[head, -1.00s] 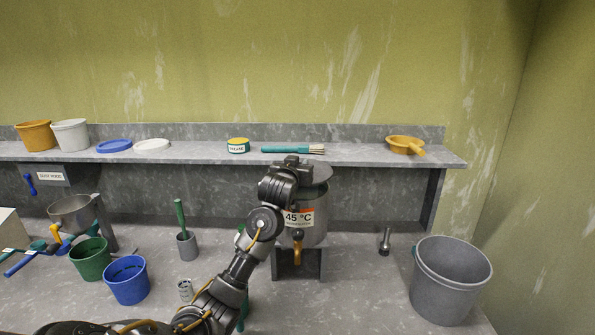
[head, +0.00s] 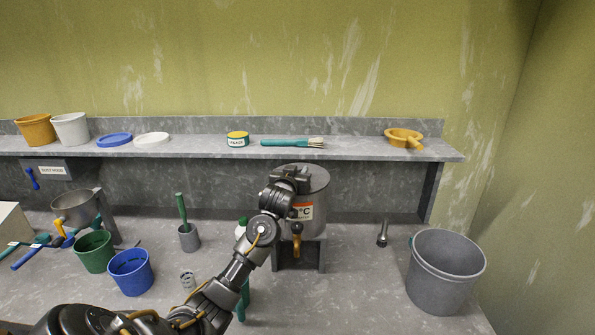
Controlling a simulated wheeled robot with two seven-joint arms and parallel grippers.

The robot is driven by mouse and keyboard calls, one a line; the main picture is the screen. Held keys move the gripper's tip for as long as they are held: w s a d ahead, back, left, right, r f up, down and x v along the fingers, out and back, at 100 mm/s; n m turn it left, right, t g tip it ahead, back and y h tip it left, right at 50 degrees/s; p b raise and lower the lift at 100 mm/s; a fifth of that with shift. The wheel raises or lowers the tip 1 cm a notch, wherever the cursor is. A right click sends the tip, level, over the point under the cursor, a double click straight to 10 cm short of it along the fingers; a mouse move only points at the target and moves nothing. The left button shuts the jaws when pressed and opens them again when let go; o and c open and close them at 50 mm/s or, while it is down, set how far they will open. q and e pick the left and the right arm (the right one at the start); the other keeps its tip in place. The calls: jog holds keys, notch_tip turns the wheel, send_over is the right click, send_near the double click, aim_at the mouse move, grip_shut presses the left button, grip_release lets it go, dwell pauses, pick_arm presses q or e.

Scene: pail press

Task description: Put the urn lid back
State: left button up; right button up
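The grey metal urn (head: 308,218) with an orange-and-white temperature label and a brass tap stands on a grey stand, right of centre. A round grey lid (head: 318,177) is at the urn's top; from this angle I cannot tell whether it is fully seated. My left gripper (head: 291,180) is over the left part of the lid, pointing away from me. Its fingertips and the lid's handle are hidden by the gripper's own body, so I cannot see whether it grips. My arm covers the urn's left side. My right gripper is out of view.
A shelf (head: 360,152) runs behind the urn, with a tin (head: 237,140), a brush (head: 290,143) and a yellow funnel (head: 403,137). A grey bin (head: 445,272) stands right. Green (head: 94,252) and blue (head: 130,272) pails stand left. Counter right of the urn is mostly clear.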

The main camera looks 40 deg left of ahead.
pick_arm(q)
jog(key=shift+o, duration=1.1)
jog(key=shift+r, duration=0.2)
jog(key=b+v, duration=0.3)
jog(key=v, duration=0.9)
jog(key=shift+b, duration=0.35)
jog(key=shift+f, duration=0.2)
